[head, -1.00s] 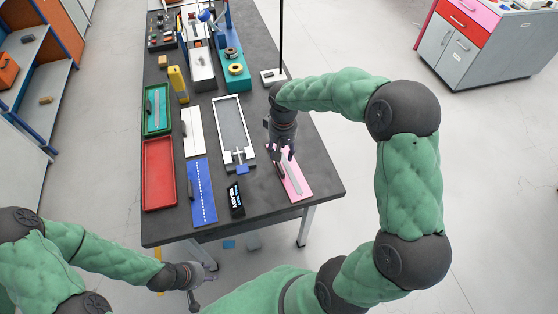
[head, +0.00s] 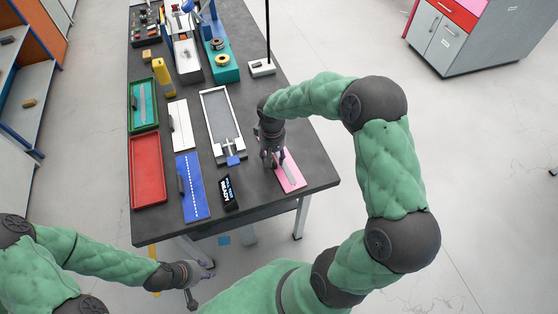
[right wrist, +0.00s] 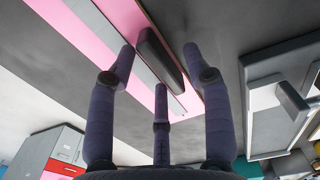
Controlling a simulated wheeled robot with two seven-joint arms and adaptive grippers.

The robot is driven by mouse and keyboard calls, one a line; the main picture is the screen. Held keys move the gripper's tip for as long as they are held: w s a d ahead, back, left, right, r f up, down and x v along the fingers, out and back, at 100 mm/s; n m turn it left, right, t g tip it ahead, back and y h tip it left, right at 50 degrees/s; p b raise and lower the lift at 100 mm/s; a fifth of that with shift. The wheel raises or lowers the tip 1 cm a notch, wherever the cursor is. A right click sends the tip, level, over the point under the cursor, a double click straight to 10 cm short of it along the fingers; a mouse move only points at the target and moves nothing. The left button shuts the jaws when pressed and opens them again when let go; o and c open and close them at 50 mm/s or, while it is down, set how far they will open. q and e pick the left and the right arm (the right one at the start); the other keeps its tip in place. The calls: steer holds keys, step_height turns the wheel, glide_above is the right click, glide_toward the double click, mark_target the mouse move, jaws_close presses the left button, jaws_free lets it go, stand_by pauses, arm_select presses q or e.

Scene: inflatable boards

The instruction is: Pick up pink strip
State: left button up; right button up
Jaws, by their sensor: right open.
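The pink strip (head: 292,178) lies flat near the front right corner of the dark table. It has a grey band along it, and in the right wrist view the strip (right wrist: 90,20) runs diagonally with a dark raised handle (right wrist: 158,55) along it. My right gripper (head: 270,160) is over the strip's left part, fingers pointing down. In the wrist view its open fingers (right wrist: 158,68) are spread around the dark handle; I cannot tell whether they touch it. My left gripper (head: 204,274) hangs low in front of the table, away from the strip; its fingers are too small to judge.
Left of the strip are a black label block (head: 229,193), a blue board (head: 193,187), a red tray (head: 147,172) and a grey-framed fixture (head: 221,122). A green tray (head: 133,120) and a thin black pole (head: 267,30) stand farther back. The table's right edge is close.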

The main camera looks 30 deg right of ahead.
steer(key=shift+f, duration=0.55)
jaws_close()
steer(key=shift+r, duration=0.1)
